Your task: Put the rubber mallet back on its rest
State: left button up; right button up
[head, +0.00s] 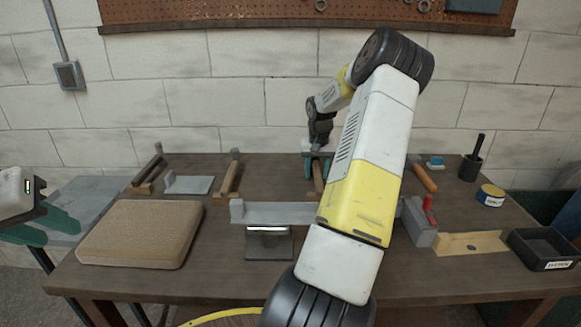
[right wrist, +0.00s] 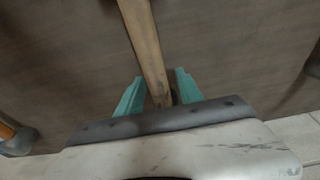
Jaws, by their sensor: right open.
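A wooden handle (head: 318,178) lies on the bench at the back middle; I take it for the mallet's, but its head is not clear. In the right wrist view the handle (right wrist: 146,45) runs between the spread teal fingers of my right gripper (right wrist: 158,92), with gaps at its sides. In the head view my right gripper (head: 317,165) is over the handle's far end. My left gripper (head: 42,228) is open and empty at the left edge, off the bench. A grey bracket with a long plate (head: 280,213), possibly the rest, is mid-bench, partly hidden by my right arm.
Two similar wooden-handled tools (head: 148,175) (head: 230,178) lie at the back left. A tan pad (head: 140,233) fills the front left. A grey vise-like block (head: 420,225), an orange-handled tool (head: 424,178), a black tray (head: 545,248) and a tape roll (head: 491,195) are at right.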

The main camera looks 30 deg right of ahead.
aim_at(317, 169)
jog(key=r, duration=0.3)
jog(key=s+r, duration=0.1)
jog(key=r, duration=0.3)
jog(key=a+r, duration=0.1)
jog(key=r, duration=0.3)
jog(key=shift+s+r, duration=0.15)
jog(key=shift+s, duration=0.25)
jog(key=s+a+r+n+t, duration=0.1)
jog(key=s+a+r+n, duration=0.15)
jog(key=a+r, duration=0.45)
jog(key=s+a+r+n+t, duration=0.1)
jog(key=s+a+r, duration=0.3)
jog(key=a, duration=0.8)
jog(key=s+a+n+t+y, duration=0.2)
jog(key=s+a+n+y, duration=0.1)
jog(key=s+a, duration=1.2)
jog(key=s, duration=0.2)
jog(key=shift+s+a, duration=0.2)
jog(key=shift+s, duration=0.2)
